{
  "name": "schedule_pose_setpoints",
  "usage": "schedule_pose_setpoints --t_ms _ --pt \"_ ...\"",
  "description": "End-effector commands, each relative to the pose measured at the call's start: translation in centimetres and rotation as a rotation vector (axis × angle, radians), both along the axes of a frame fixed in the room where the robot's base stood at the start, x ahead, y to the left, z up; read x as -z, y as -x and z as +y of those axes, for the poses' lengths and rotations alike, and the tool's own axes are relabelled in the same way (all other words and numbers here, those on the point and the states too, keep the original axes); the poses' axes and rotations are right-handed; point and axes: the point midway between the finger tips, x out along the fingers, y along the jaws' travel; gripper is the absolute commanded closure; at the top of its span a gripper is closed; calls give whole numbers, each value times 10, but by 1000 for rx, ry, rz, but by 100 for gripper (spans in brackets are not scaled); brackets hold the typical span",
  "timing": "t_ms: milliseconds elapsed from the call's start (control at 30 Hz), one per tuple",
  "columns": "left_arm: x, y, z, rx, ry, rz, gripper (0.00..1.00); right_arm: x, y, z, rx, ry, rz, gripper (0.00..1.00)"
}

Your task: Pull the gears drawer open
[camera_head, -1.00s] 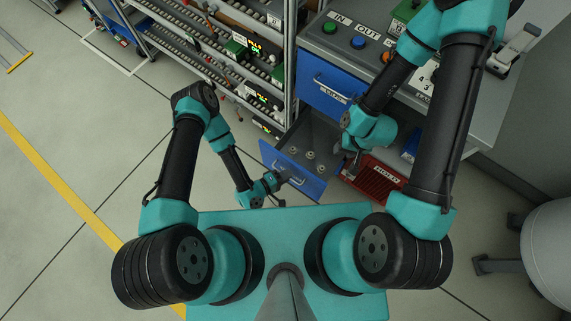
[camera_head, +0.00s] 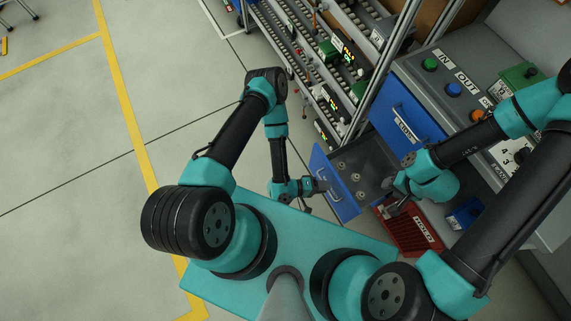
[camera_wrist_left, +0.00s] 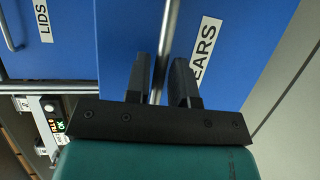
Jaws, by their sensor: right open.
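The gears drawer (camera_head: 333,186) stands pulled out of its cabinet, with several round metal gears (camera_head: 356,177) inside. In the left wrist view its blue front (camera_wrist_left: 235,25) carries a partly hidden label ending in "EARS". My left gripper (camera_head: 321,186) is at that front. In the left wrist view the bar handle (camera_wrist_left: 168,25) runs between its two fingers (camera_wrist_left: 161,75), which are apart; whether they press on the bar I cannot tell. My right gripper (camera_head: 391,207) is open and empty, beside the drawer near a red bin.
The red bin (camera_head: 424,237), labelled HOLD, and a blue bin (camera_head: 465,212) stand right of the drawer. A shut blue drawer (camera_head: 405,115) is above it; the wrist view shows one labelled LIDS (camera_wrist_left: 70,30). A roller rack (camera_head: 310,75) stands behind.

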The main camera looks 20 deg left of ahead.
Motion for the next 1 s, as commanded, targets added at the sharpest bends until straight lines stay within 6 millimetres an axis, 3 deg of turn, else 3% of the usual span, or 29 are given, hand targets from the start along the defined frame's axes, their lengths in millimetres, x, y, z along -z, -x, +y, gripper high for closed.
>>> schedule_pose_setpoints --t_ms 1000 --pt "-18 41 83 -5 1 1 78 0 0 0 0 0 0 57"
